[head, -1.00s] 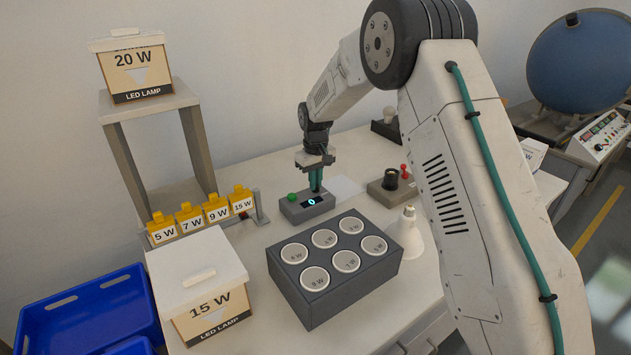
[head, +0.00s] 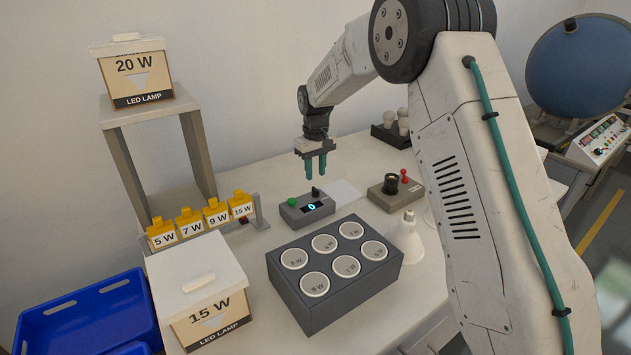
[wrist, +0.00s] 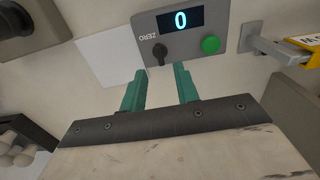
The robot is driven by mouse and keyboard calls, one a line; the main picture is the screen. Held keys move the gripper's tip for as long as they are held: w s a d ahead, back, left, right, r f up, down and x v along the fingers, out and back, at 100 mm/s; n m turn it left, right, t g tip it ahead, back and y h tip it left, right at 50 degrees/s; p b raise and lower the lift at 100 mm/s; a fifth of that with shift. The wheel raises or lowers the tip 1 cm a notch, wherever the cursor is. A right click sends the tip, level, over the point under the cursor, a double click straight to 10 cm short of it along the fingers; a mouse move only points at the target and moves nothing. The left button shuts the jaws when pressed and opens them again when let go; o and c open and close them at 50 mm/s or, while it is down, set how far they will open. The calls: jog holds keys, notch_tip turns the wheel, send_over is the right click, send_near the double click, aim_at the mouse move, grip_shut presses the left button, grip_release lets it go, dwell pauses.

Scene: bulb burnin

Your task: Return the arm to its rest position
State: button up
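My gripper (head: 315,166) hangs from my arm above the back of the table, just above and behind a small grey meter box. Its two teal fingers are apart with nothing between them; they also show in the wrist view (wrist: 160,85). The meter box (head: 306,209) has a green button, a black knob and a display reading 0. In the wrist view the box (wrist: 195,32) lies beyond the fingertips, apart from them.
A grey tray (head: 283,285) with several round lamps stands in front of the box. A white bulb (head: 408,238) stands to its right. A socket box (head: 396,190), yellow tags (head: 190,221), a 15 W carton (head: 210,315) and a shelf (head: 152,105) with a 20 W carton surround it.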

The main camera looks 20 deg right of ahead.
jog(key=shift+r, duration=1.05)
jog(key=shift+m+g, duration=0.4)
jog(key=shift+g, duration=0.2)
jog(key=s, duration=0.1)
jog(key=s+f, duration=0.1)
jog(key=s, duration=0.1)
jog(key=s+f, duration=0.1)
jog(key=shift+s+d, duration=0.15)
jog(key=s+d+r+m+t, duration=0.1)
jog(key=s+r, duration=0.4)
jog(key=s, duration=1)
jog(key=s+d+r+m, duration=0.1)
jog(key=s+r, duration=0.4)
jog(key=s, duration=0.9)
jog(key=s+d+r+m+t, duration=0.1)
jog(key=s+r, duration=0.4)
jog(key=s, duration=1)
jog(key=shift+s+d+r+t, duration=0.3)
jog(key=shift+d, duration=0.2)
